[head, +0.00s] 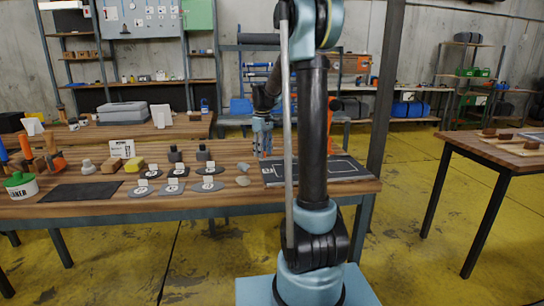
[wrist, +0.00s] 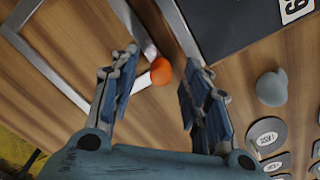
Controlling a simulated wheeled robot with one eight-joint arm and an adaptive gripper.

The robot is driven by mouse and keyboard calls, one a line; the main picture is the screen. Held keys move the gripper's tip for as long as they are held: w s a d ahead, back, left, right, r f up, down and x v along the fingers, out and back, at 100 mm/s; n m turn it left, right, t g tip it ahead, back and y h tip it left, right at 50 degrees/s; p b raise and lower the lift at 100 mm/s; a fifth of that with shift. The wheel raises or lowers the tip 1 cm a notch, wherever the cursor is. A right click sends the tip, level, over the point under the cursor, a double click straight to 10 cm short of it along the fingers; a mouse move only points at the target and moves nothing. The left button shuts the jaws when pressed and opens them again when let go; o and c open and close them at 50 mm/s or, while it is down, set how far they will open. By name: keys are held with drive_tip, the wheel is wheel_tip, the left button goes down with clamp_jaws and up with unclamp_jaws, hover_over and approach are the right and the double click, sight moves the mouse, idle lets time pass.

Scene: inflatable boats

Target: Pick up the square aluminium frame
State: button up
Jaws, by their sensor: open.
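The square aluminium frame (wrist: 45,65) lies on the wooden bench top in the wrist view, at the upper left. Its silver bars form an angled outline, partly cut by the picture edge and partly hidden by my left finger. My gripper (wrist: 160,62) is open over the bench, its fingers either side of a corner area of the frame. A small orange piece (wrist: 161,72) shows between the fingers, by that corner. In the head view my gripper (head: 262,148) points down at the bench's right part; I cannot make out the frame there.
A black board with a silver edge (head: 330,168) lies right of my gripper in the head view. Grey discs (head: 208,187), a grey lump (head: 243,181) and a black mat (head: 80,192) lie leftward. Another table (head: 500,155) stands at right.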

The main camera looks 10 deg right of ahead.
clamp_jaws()
